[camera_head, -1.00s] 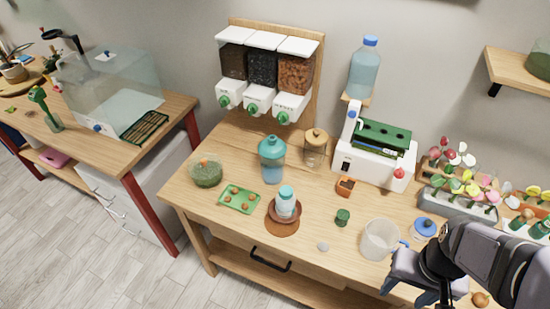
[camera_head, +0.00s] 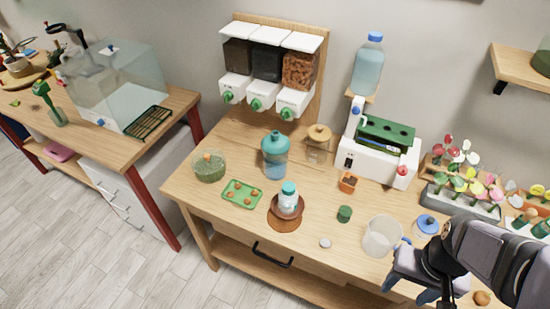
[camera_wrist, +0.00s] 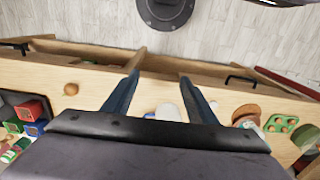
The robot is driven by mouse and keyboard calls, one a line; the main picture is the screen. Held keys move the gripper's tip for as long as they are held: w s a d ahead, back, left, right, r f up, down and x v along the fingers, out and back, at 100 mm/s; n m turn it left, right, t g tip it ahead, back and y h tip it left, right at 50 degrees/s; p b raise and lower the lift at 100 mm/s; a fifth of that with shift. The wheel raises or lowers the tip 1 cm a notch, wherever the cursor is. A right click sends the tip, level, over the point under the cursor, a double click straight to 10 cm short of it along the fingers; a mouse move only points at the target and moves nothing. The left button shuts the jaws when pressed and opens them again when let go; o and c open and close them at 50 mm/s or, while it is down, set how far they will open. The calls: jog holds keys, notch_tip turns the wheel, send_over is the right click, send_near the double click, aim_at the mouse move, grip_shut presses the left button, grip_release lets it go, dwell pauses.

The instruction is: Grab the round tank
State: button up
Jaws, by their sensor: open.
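A round glass bowl (camera_head: 209,167) with green contents and an orange spot stands at the left end of the wooden table (camera_head: 226,220); it looks most like a round tank. Another round glass vessel with green inside (camera_head: 541,63) sits partly cut off on the wall shelf at the upper right. My gripper (camera_head: 408,291) is at the table's front right, far from the left bowl, near a clear pitcher (camera_head: 381,237). In the wrist view my gripper (camera_wrist: 158,80) has its two fingers apart with nothing held between them.
Dispensers (camera_head: 266,65) stand behind.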

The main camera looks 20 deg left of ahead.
jog(key=o, duration=1)
jog(key=shift+c, duration=0.2)
